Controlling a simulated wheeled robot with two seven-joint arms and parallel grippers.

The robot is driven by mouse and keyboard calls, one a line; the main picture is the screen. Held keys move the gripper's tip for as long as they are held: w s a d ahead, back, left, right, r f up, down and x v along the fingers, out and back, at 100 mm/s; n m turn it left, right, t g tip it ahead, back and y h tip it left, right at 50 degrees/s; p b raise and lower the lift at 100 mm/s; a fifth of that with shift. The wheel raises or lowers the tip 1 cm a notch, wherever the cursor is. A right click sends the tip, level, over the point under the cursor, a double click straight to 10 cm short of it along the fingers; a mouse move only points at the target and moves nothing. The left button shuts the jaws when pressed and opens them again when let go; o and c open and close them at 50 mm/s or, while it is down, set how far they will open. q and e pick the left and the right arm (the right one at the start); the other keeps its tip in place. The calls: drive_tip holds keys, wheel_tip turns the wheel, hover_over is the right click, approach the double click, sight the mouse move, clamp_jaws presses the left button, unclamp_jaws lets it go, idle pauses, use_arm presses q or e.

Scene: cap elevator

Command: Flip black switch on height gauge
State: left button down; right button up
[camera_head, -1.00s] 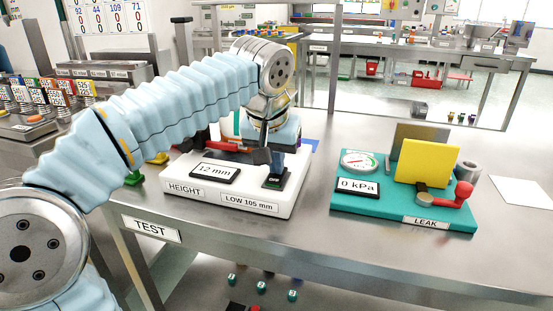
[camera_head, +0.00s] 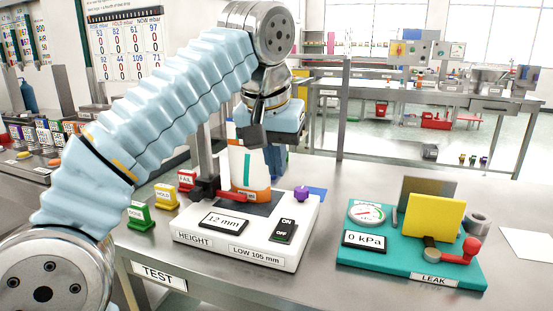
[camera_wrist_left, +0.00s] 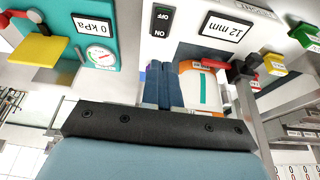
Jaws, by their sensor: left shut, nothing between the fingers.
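The height gauge is a white block (camera_head: 262,252) with a 12 mm display (camera_head: 223,223) and a black switch (camera_head: 284,231) marked ON and OFF. The switch also shows in the wrist view (camera_wrist_left: 161,20). I cannot tell which side of it is pressed. A white container with orange bands (camera_head: 249,166) stands on the gauge, beside a red arm (camera_head: 217,194) on a metal column. My left gripper (camera_head: 276,172) is shut and empty, above and behind the switch, apart from it. In the wrist view its blue fingers (camera_wrist_left: 168,70) are together. My right gripper is not in view.
The teal leak tester (camera_head: 412,272) with a yellow plate (camera_head: 434,217) and red lever stands to the right. Green, yellow and red signs (camera_head: 141,215) stand left of the gauge. A purple knob (camera_head: 301,193) sits near its back right. Bare steel table lies between the two devices.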

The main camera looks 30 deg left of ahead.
sight(287, 220)
use_arm(q)
drive_tip(key=shift+w, duration=0.1)
idle(0.3)
drive_tip(key=shift+w+a+r+b, duration=0.1)
drive_tip(key=shift+w+r+b, duration=0.1)
drive_tip(key=shift+w+b, duration=0.25)
drive_tip(key=b+x, duration=0.4)
drive_tip(key=x, duration=0.9)
drive_tip(key=shift+s, duration=0.2)
drive_tip(key=shift+w+f, duration=0.15)
drive_tip(key=shift+f, duration=0.4)
